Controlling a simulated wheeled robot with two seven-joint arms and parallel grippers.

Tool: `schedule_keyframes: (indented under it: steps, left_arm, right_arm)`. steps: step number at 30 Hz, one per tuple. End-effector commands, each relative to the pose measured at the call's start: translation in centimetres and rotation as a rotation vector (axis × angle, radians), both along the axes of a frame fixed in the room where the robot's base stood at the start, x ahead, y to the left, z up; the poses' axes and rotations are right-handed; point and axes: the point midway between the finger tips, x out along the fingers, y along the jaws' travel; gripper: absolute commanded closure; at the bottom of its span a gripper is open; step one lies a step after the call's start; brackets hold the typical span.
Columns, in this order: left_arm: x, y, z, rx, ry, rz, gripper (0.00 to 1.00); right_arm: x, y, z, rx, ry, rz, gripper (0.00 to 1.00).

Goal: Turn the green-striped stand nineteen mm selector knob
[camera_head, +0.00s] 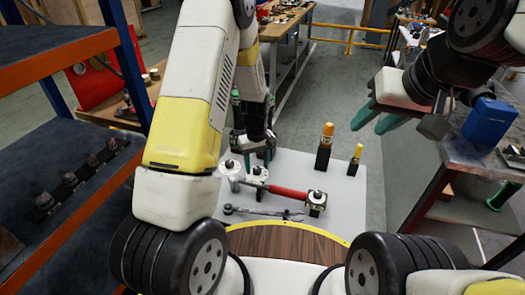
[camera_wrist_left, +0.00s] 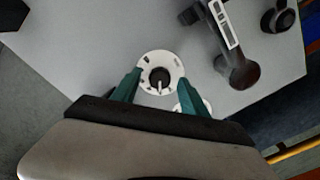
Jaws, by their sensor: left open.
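Several white round dials with dark selector knobs stand on the light grey table (camera_head: 345,195). One dial (camera_head: 230,167) is at the left, one (camera_head: 258,174) is beside it, and another (camera_head: 317,198) is at the right. I cannot make out a green stripe on any stand. My left gripper (camera_head: 258,159) points down over the table, open. In the left wrist view, a white dial with a black knob (camera_wrist_left: 158,78) lies between its spread green fingers; contact is not visible. A second white disc (camera_wrist_left: 205,104) is partly hidden by a finger. My right gripper (camera_head: 376,119) is open and empty, away from the table.
A blue box (camera_head: 489,121) is on the right bench.

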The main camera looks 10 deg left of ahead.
Motion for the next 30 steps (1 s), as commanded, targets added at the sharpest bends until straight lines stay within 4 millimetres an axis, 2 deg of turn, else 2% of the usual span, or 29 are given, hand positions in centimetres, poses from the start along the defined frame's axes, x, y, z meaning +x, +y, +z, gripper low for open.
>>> schedule_keyframes:
  steps: [4, 11, 14, 19, 20, 30]
  left_arm:
    - [0.01, -0.04, -0.9, -0.001, 0.0, -0.001, 0.48]
    - [0.03, -0.03, -0.96, 0.0, -0.001, -0.001, 0.48]
    - [0.03, -0.03, -0.94, 0.0, -0.001, -0.001, 0.64]
    - [0.03, -0.03, -0.93, 0.0, -0.001, -0.001, 0.97]
    - [0.03, -0.03, -0.93, 0.0, -0.001, -0.001, 1.0]
    - [0.03, -0.03, -0.91, -0.001, -0.002, -0.046, 1.0]
  right_arm:
    - [0.0, 0.0, 0.0, 0.0, 0.0, 0.0, 0.64]
    - [0.0, 0.0, 0.0, 0.0, 0.0, 0.0, 0.64]
    - [0.0, 0.0, 0.0, 0.0, 0.0, 0.0, 0.64]
    - [0.0, 0.0, 0.0, 0.0, 0.0, 0.0, 0.64]
    - [0.0, 0.0, 0.0, 0.0, 0.0, 0.0, 0.64]
    - [0.0, 0.0, 0.0, 0.0, 0.0, 0.0, 0.64]
